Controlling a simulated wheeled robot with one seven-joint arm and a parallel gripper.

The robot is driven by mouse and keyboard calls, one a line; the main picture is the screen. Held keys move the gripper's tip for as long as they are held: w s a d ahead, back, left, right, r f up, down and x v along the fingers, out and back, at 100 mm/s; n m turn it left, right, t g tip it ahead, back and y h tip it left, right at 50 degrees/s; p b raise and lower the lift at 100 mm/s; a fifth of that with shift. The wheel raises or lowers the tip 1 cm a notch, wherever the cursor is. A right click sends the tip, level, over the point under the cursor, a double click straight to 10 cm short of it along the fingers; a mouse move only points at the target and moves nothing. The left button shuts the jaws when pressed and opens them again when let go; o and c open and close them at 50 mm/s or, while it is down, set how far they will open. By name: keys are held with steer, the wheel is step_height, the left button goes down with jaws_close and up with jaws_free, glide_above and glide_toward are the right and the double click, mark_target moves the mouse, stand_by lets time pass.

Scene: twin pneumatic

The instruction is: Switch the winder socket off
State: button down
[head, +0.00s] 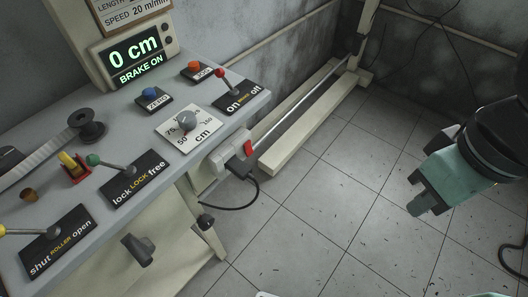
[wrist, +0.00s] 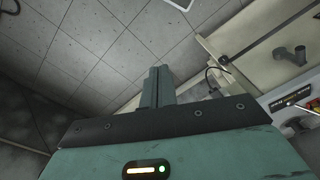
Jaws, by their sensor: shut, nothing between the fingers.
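The winder socket (head: 217,161) is a pale box on the side of the console, below its right front edge. It has a red switch (head: 247,149) at its right end, and a black plug (head: 238,169) with a cable sits in it. I cannot tell which way the switch is set. My gripper (head: 418,200) is at the right of the head view, above the floor and well apart from the socket. In the wrist view its green fingers (wrist: 157,86) are together and hold nothing.
The console (head: 150,215) carries a red-knobbed on/off lever (head: 228,84), a dial (head: 187,122), buttons and further levers. A low beige frame beam (head: 312,124) runs along the floor behind the socket. The tiled floor (head: 330,215) between gripper and console is clear.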

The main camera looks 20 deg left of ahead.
steer(key=w+a+f+n+t+y+b, duration=0.2)
steer(key=w+a+f+y, duration=0.4)
steer(key=f, duration=0.4)
steer(key=w+a+f+n+t+y+b, duration=0.3)
steer(key=w+a+f+n+y+b, duration=0.1)
steer(key=a+f, duration=0.5)
steer(key=shift+w+f+y+b, duration=0.35)
steer(key=shift+w+y+b, duration=0.2)
steer(key=shift+w+y, duration=0.65)
steer(key=shift+a, duration=0.1)
steer(key=shift+f+b, duration=0.1)
steer(key=shift+b, duration=0.2)
steer(key=b+x, duration=0.2)
steer(key=b, duration=0.5)
steer(key=shift+w+f+b, duration=0.1)
steer(key=shift+f+b, duration=0.05)
steer(key=shift+b, duration=0.15)
steer(key=b, duration=0.3)
steer(key=shift+a+f, duration=0.1)
steer(key=shift+a, duration=0.05)
